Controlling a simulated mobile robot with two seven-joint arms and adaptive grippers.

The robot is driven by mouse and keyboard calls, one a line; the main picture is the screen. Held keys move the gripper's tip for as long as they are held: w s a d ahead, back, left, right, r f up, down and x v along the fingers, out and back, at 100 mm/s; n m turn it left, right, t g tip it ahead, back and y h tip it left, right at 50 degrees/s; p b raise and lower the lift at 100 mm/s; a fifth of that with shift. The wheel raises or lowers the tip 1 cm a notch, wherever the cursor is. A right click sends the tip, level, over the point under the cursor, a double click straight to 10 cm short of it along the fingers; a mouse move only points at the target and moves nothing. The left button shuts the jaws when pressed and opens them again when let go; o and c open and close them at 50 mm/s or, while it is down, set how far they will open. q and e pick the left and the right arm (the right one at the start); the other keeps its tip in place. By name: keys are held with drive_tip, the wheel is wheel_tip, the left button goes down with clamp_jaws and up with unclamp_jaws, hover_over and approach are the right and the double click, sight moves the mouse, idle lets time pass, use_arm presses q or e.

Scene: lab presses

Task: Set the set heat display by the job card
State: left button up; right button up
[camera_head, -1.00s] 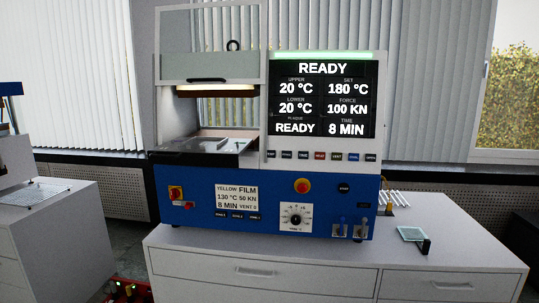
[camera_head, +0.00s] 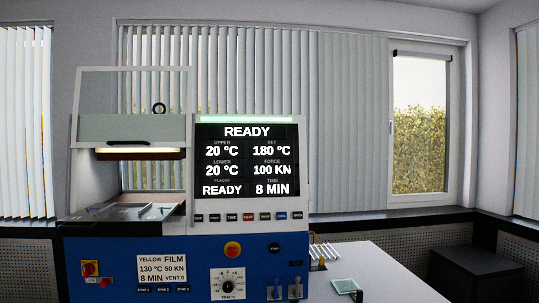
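The lab press (camera_head: 200,262) stands on a white bench, with a blue lower body and a white upper frame. Its screen (camera_head: 247,180) reads READY, upper 20 °C, lower 20 °C, set 180 °C, force 100 KN, plaque READY, time 8 MIN. The job card (camera_head: 162,268) on the blue front reads YELLOW FILM, 130 °C, 50 KN, 8 MIN, VENT 0. A row of small buttons (camera_head: 248,217) runs under the screen. A dial (camera_head: 227,283) with a black knob sits low on the front. Neither of my grippers is in view.
A red button (camera_head: 232,249) and a red-yellow switch (camera_head: 89,269) are on the press front. A rack of white rods (camera_head: 323,253) and a pale green plate (camera_head: 344,286) lie on the bench (camera_head: 385,268) at right. A dark box (camera_head: 472,270) stands beyond.

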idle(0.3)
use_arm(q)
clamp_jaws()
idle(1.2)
